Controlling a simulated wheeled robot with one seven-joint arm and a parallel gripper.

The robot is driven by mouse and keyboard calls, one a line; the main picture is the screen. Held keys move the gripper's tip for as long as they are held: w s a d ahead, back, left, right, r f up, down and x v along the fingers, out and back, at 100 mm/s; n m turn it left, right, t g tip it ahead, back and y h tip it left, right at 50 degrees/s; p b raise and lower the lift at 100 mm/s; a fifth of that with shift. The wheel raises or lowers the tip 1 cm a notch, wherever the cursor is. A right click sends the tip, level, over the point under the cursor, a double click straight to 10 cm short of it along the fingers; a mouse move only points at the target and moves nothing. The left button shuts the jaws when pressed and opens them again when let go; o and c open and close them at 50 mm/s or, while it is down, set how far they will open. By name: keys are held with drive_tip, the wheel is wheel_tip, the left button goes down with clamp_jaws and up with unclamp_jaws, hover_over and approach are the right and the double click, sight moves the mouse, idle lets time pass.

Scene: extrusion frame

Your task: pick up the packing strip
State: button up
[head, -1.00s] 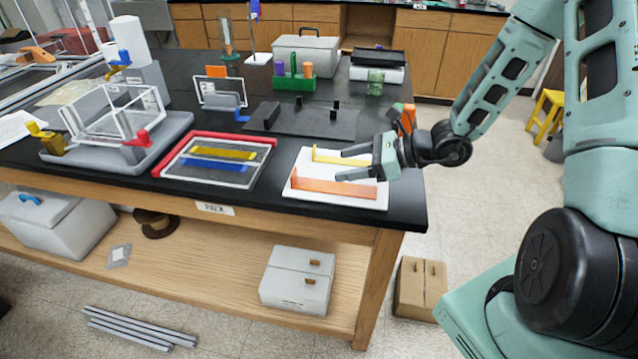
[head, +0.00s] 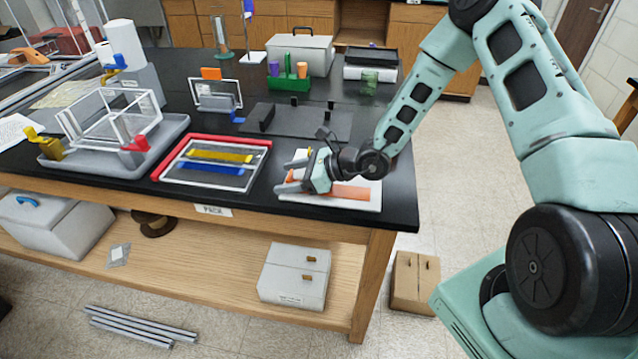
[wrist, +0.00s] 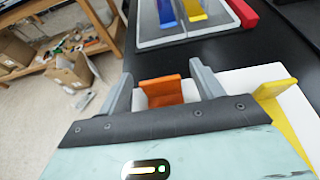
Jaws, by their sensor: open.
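No strip is labelled, so I cannot tell by name which is the packing strip. An orange strip (head: 354,192) lies on a white board (head: 328,204) at the table's front right, partly hidden by my gripper. My gripper (head: 287,175) is open over the board's left part, its fingers pointing left. In the wrist view, the upright orange end (wrist: 162,90) shows between the spread fingers (wrist: 160,72), with gaps visible.
A red-edged tray (head: 168,160) with yellow (head: 220,157) and blue (head: 212,168) strips lies just left of my gripper. A dark plate (head: 290,120) with upright blocks is behind. A grey tray (head: 85,165) holds a clear frame at far left.

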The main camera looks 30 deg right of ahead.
drive_tip(key=c, duration=1)
drive_tip(key=shift+c, duration=0.2)
